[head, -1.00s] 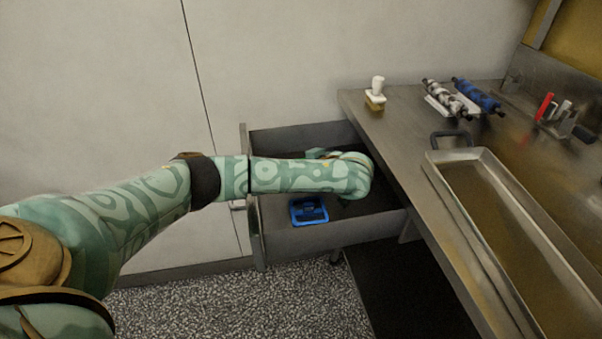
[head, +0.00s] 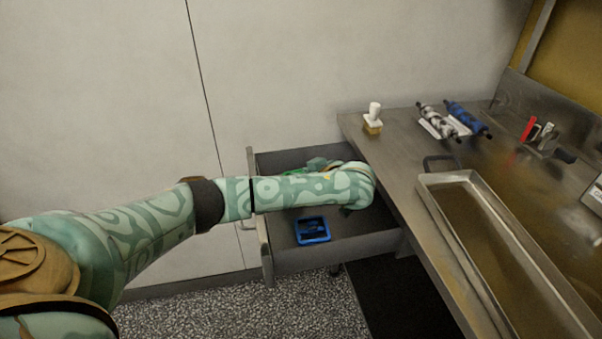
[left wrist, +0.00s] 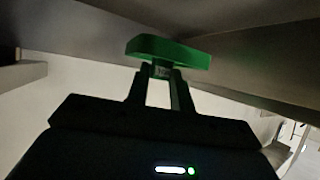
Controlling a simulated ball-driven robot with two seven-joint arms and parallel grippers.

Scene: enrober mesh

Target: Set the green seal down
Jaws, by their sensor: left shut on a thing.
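The green seal (left wrist: 168,50) is held between the fingertips of my left gripper (left wrist: 160,72) in the left wrist view. The gripper is shut on it. In the head view a bit of bright green (head: 292,172) shows behind my forearm, over the open drawer (head: 350,246). My left gripper (head: 320,164) is mostly hidden there by my own wrist. I cannot tell whether the seal touches the drawer. My right gripper is not in view.
A blue square item (head: 312,230) lies on the drawer floor. The steel bench (head: 395,160) beside the drawer holds a white-handled stamp (head: 373,119), two rollers (head: 466,118) and a long tray (head: 430,181). The bench front between stamp and tray is clear.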

